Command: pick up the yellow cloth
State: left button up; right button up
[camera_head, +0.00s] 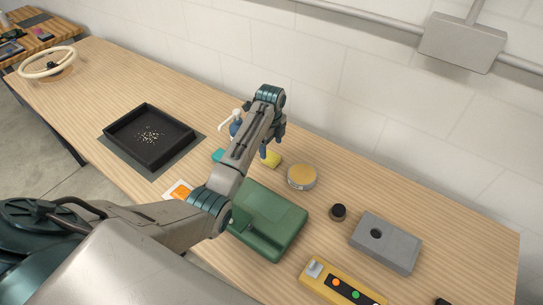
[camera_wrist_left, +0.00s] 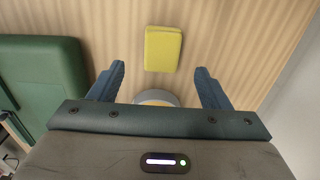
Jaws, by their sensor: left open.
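The yellow cloth (camera_head: 271,158) is a small folded pad lying flat on the wooden table, partly behind my left gripper's fingers in the head view. In the left wrist view the whole cloth (camera_wrist_left: 162,49) shows, just beyond the gap between the fingertips. My left gripper (camera_head: 270,146) is above the table, pointing down near the cloth. Its blue fingers (camera_wrist_left: 159,71) are apart with nothing between them. My right gripper is not in view.
A round tin (camera_head: 301,178) with a yellowish top stands close to the cloth. A green case (camera_head: 270,222) lies in front. A black tray (camera_head: 151,138) is to the left. A grey block (camera_head: 386,243), a dark knob (camera_head: 338,212) and a yellow button box (camera_head: 340,284) are right.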

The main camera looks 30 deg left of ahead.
aim_at(271, 156)
pick_arm(q)
jog(key=shift+f, duration=0.55)
notch_tip(271, 156, down, 4)
jog(key=p, duration=0.2)
jog(key=shift+w+a+f+p, duration=0.1)
jog(key=shift+w+f+p, duration=0.1)
jog(key=shift+p, duration=0.15)
jog(key=shift+f, duration=0.4)
jog(key=shift+c, duration=0.2)
jog(key=c, duration=1)
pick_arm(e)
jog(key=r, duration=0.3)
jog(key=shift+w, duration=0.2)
